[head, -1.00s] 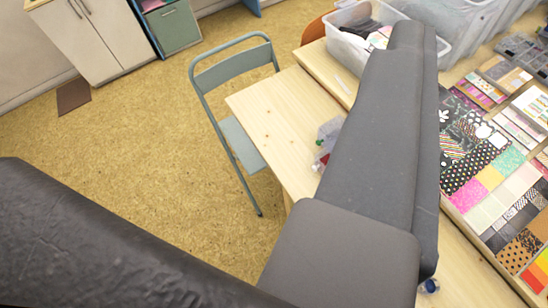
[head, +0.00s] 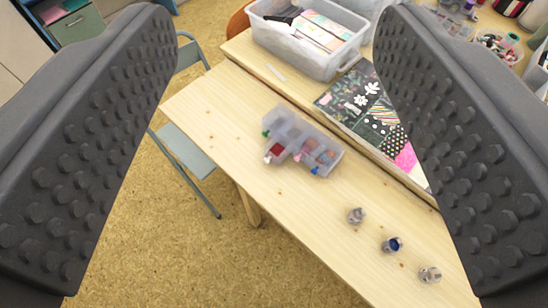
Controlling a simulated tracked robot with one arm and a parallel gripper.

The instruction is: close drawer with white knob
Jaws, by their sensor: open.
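A small translucent drawer box (head: 318,138) stands on the wooden table, with small coloured knobs on its near side. One drawer with red contents (head: 277,149) sticks out at its left end, and its knob looks pale or white, though it is small and blurred. Green, pink and blue knobs show on the other drawers. My gripper (head: 277,48) is open and empty, with one dark studded finger at each side of the picture. The drawer box appears between the fingers, beyond them and apart from them.
Three small round items, one with blue (head: 391,245), lie on the table (head: 215,105) right of the box. A clear bin (head: 310,40) and patterned sheets (head: 365,108) are behind. A grey-blue folding chair (head: 187,150) stands left. The table's front strip is clear.

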